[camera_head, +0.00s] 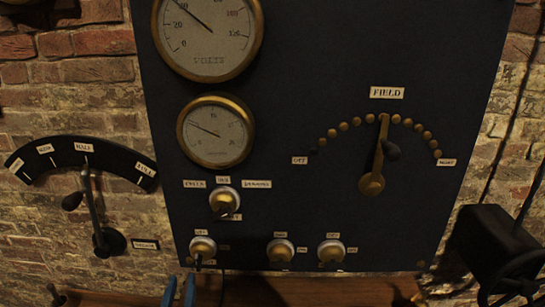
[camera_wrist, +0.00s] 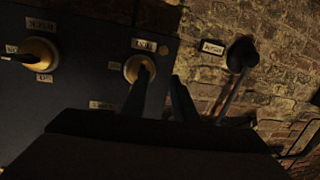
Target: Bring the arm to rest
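My gripper (camera_head: 180,284) shows at the bottom edge of the head view as two blue fingertips with a gap between them. It is open, with nothing seen between the fingers. The tips are just below the lower-left switch knob (camera_head: 203,248) of the dark panel (camera_head: 300,130); whether they touch anything cannot be told. In the wrist view, my gripper (camera_wrist: 160,88) shows as two dark fingers standing apart. The left finger overlaps a brass-based knob (camera_wrist: 135,66). The rest of my arm is hidden in the head view.
A lever (camera_head: 94,215) with a curved scale (camera_head: 75,155) is on the brick wall at left. The panel carries two gauges (camera_head: 215,131), several knobs (camera_head: 280,250) and a field dial arm (camera_head: 374,165). A black box (camera_head: 490,245) stands at right. A wooden ledge (camera_head: 300,292) runs below.

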